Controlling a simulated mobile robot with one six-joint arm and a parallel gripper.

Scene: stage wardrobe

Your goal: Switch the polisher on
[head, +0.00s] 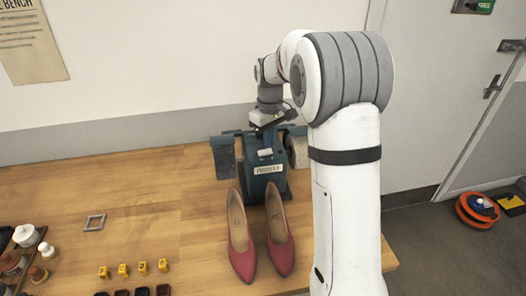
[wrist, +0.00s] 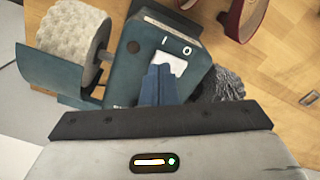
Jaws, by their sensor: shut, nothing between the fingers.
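The polisher (head: 268,182) is a teal bench machine with a "POLISHER" label, standing on the wooden bench. In the wrist view, the polisher (wrist: 126,68) shows a white rocker switch (wrist: 172,61) on its sloped face, marked I and O. My gripper (wrist: 160,68) is shut and empty, with its fingertips over the lower left part of the switch, nearer the I side. I cannot tell whether they touch it. In the head view, my gripper (head: 264,133) is just above the polisher. The fingers hide part of the switch, and its tilt is unclear.
A pale fluffy wheel (wrist: 74,32) and a dark brush wheel (wrist: 226,82) flank the polisher. Two red shoes (head: 240,255) (head: 280,255) stand close in front. Yellow markers (head: 123,270), a metal frame (head: 95,222) and bottles (head: 38,273) are to the left. The bench between is clear.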

